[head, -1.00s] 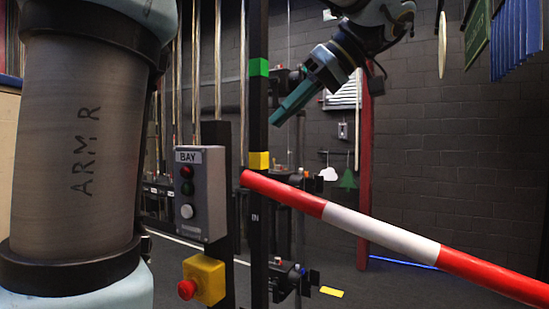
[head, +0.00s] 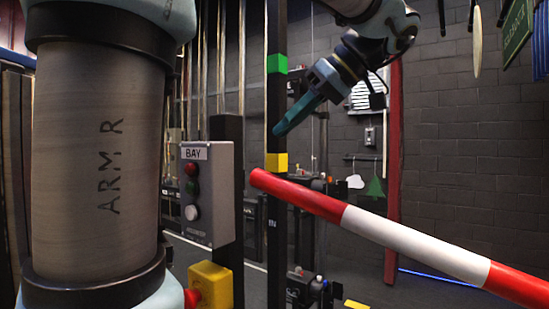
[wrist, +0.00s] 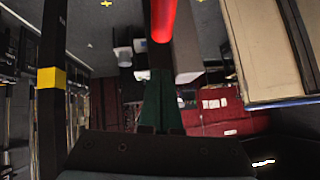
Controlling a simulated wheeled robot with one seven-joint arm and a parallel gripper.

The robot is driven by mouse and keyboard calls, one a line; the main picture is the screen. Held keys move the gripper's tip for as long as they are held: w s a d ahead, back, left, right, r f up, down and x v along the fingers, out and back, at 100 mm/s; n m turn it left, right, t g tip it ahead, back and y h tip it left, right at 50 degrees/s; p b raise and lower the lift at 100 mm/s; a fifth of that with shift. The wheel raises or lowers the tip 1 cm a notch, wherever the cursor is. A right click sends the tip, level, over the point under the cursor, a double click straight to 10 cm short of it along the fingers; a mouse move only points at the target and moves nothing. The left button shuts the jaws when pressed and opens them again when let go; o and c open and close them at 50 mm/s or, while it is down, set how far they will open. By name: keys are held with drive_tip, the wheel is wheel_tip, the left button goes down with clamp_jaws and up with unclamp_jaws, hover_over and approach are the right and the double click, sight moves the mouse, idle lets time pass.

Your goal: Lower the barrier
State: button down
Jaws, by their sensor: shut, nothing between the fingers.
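The barrier, a red-and-white striped pole (head: 410,244), slants across the right half of the head view. Its left end is beside a dark upright post (head: 277,215) with a green band (head: 277,63) and a yellow band (head: 276,163). A grey BAY button box (head: 207,193) stands left of the post with red, green and white buttons. My gripper (head: 281,130) has teal fingers, shut and empty, above the pole's left end and near the post. In the wrist view, the red pole end (wrist: 163,18) shows beyond the fingertips, apart from them as far as I can tell.
A yellow box (head: 211,286) with a red button (head: 190,298) sits low under the BAY box, partly hidden by my arm. A red upright (head: 392,200) stands by the dark brick wall. Green, white and blue items hang at the upper right.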

drive_tip(key=f, duration=0.1)
drive_tip(key=a+f+p, duration=0.1)
drive_tip(key=f, duration=0.1)
drive_tip(key=a+f, duration=0.1)
drive_tip(key=shift+w+a+f, duration=0.15)
drive_tip(key=shift+w+f, duration=0.05)
drive_tip(key=shift+w, duration=0.05)
drive_tip(key=shift+a+f+p, duration=0.1)
drive_tip(key=shift+f+p, duration=0.25)
drive_tip(key=shift+f, duration=0.3)
